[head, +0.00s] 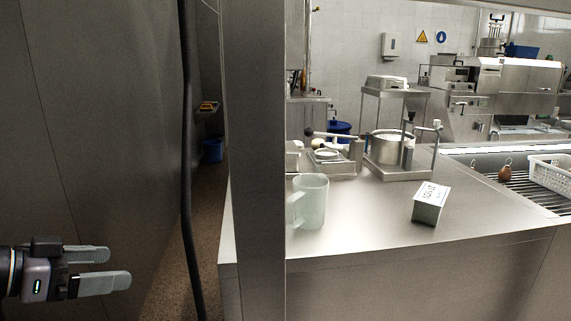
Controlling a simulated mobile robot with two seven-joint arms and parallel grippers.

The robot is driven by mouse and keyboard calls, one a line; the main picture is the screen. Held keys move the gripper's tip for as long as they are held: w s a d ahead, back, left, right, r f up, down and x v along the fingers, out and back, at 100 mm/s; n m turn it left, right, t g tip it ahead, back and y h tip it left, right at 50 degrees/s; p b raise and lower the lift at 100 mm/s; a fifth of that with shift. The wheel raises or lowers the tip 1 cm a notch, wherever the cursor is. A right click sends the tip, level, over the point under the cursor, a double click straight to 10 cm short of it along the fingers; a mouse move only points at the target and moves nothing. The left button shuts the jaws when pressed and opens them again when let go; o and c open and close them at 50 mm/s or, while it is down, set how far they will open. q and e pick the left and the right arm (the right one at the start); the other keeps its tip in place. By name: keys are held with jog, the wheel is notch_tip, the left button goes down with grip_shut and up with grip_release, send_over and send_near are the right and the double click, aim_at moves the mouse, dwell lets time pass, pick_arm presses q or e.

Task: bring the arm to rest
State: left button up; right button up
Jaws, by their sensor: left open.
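My left gripper (112,268) is at the lower left of the head view. Its two fingers point right and stand apart with nothing between them. It is in front of a dark metal wall panel, well left of the steel counter and apart from everything on it. My right gripper is not in the head view.
A steel post (257,160) and a black hose (188,160) stand between my left gripper and the steel counter (370,225). On the counter are a translucent jug (312,203), a small labelled box (430,204) and a steel pot device (390,148). A white perforated basket (551,176) sits on rollers at right.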

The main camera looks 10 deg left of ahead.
pick_arm(q)
jog(key=s+d+f+n+y, duration=0.2)
jog(key=f, duration=0.9)
jog(key=s+d+f+n+y, duration=0.2)
jog(key=f, duration=0.9)
jog(key=s+d+f+y, duration=0.1)
jog(key=s+d+f, duration=0.85)
jog(key=d, duration=0.25)
notch_tip(320, 180, up, 9)
jog(key=a+p, duration=0.2)
jog(key=p, duration=1)
jog(key=shift+s+r+y, duration=0.15)
jog(key=shift+s+y, duration=0.1)
jog(key=shift+y, duration=0.05)
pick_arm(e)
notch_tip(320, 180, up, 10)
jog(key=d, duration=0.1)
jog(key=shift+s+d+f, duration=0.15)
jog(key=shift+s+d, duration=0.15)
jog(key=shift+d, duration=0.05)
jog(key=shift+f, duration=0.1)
